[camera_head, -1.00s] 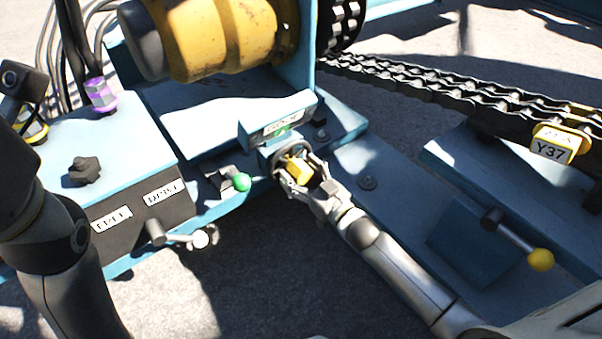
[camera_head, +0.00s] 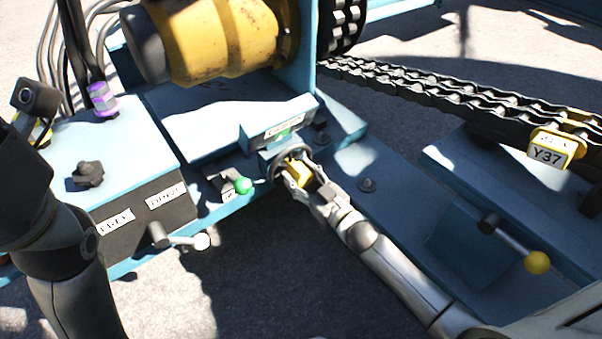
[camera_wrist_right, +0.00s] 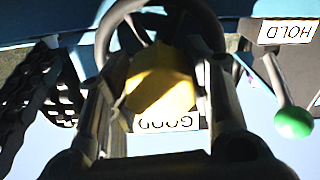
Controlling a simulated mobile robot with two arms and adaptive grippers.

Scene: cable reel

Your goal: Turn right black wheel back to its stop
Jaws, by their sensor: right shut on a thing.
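The black wheel (camera_head: 278,172) is a dark ring on the blue machine, below a small sign plate with a green mark. It also shows as a dark curved rim (camera_wrist_right: 105,35) in the wrist view. A yellow block (camera_head: 298,172) sits at the wheel; it fills the space between my fingers in the wrist view (camera_wrist_right: 160,85). My right gripper (camera_head: 304,178) is at the wheel, its fingers closed on the yellow block. The fingers hide part of the wheel. My left arm (camera_head: 50,240) is at the left edge; its fingers do not show.
A green-knobbed lever (camera_head: 242,185) stands just left of the wheel, near the HOLD label (camera_wrist_right: 287,31). A white-knobbed lever (camera_head: 201,241) and a black star knob (camera_head: 87,173) are farther left. A yellow-knobbed lever (camera_head: 537,262) and chains (camera_head: 430,85) are right.

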